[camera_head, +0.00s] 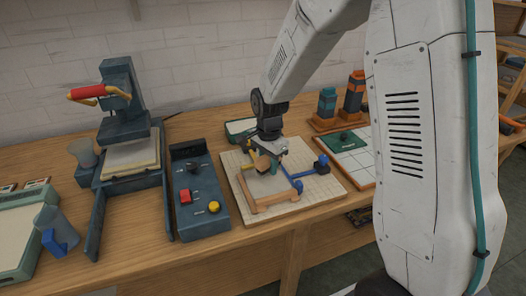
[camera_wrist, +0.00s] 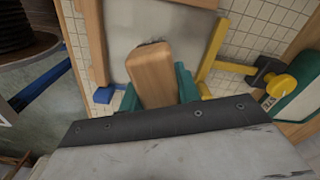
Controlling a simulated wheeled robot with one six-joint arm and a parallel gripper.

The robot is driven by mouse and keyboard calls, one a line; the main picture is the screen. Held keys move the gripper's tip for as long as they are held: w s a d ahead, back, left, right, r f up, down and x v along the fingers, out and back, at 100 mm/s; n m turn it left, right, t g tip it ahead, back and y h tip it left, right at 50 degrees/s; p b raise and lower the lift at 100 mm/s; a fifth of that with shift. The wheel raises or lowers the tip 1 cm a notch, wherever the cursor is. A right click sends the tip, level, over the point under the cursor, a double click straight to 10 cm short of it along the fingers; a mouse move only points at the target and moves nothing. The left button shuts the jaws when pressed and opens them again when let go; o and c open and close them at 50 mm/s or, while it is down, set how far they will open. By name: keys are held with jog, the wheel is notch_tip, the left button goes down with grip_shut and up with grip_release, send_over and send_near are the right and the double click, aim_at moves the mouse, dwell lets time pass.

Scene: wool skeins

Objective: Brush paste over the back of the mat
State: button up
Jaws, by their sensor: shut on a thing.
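My gripper (camera_head: 272,160) is over the gridded board (camera_head: 238,168) at the bench middle. In the wrist view its green fingers (camera_wrist: 157,90) are shut on a wooden brush handle (camera_wrist: 152,70), one on each side. The brush's dark tip shows at the handle's far end, over a plain grey sheet, seemingly the mat back (camera_wrist: 185,35). Whether the tip touches it I cannot tell. Wooden and yellow strips frame the sheet on the gridded board. In the head view my gripper hides most of the sheet.
A control box (camera_head: 200,200) with red and yellow buttons and a press (camera_head: 128,160) stand to the left. Blue and yellow clamps (camera_head: 322,163) stick up beside the frame. Bottles (camera_head: 327,104) stand behind right.

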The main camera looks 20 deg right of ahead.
jog(key=shift+r, duration=2.7)
